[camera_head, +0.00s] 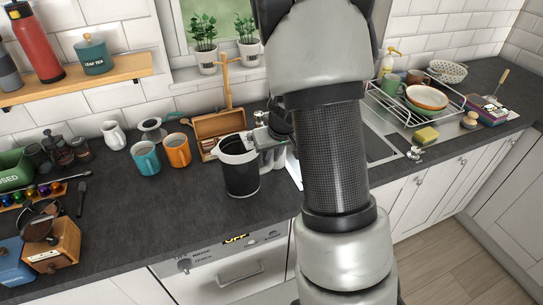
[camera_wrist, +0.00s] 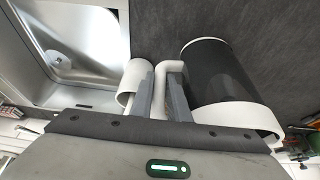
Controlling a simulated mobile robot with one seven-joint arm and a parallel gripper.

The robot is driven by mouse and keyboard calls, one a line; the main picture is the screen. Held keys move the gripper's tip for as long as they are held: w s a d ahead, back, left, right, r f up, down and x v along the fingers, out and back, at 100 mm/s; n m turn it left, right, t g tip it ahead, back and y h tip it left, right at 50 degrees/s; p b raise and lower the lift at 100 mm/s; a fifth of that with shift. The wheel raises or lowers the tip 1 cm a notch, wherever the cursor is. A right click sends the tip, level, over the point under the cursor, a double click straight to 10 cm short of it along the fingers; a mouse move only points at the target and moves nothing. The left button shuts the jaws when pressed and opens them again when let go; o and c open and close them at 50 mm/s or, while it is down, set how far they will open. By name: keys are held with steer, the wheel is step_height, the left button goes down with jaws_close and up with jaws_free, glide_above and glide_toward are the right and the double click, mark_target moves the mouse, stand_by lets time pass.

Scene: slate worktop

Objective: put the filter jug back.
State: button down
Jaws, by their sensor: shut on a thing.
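The filter jug (camera_head: 240,178) is a dark cylinder with a white rim band. It is upright over the worktop, left of the sink. My gripper (camera_head: 268,138) is at the jug's right side, near its top. In the wrist view, the jug (camera_wrist: 217,72) lies right of the fingers. My gripper (camera_wrist: 160,98) is shut on the jug's white handle (camera_wrist: 171,66) there. I cannot tell whether the jug's base touches the worktop.
A teal mug (camera_head: 146,160) and an orange mug (camera_head: 177,151) stand left of the jug. A wooden box (camera_head: 220,124) is close behind it. The sink (camera_head: 378,146) and a dish rack (camera_head: 401,112) are to the right. Dark worktop (camera_head: 165,208) is free at the front left.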

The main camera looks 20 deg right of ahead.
steer(key=shift+f+b, duration=0.15)
steer(key=shift+b, duration=0.15)
steer(key=c, duration=1.7)
jaws_free()
steer(key=shift+r+p, duration=0.4)
steer(key=p+v, duration=0.2)
steer(key=v, duration=1)
steer(key=s+a+r+y, duration=0.2)
steer(key=s+a+r, duration=0.7)
steer(key=s+r, duration=0.25)
steer(key=s, duration=0.2)
steer(key=s+a+r+h, duration=0.1)
steer(key=s, duration=0.2)
steer(key=s+r+t+h, duration=0.1)
steer(key=s, duration=0.3)
steer(key=shift+a+r, duration=0.2)
steer(key=shift+r, duration=0.2)
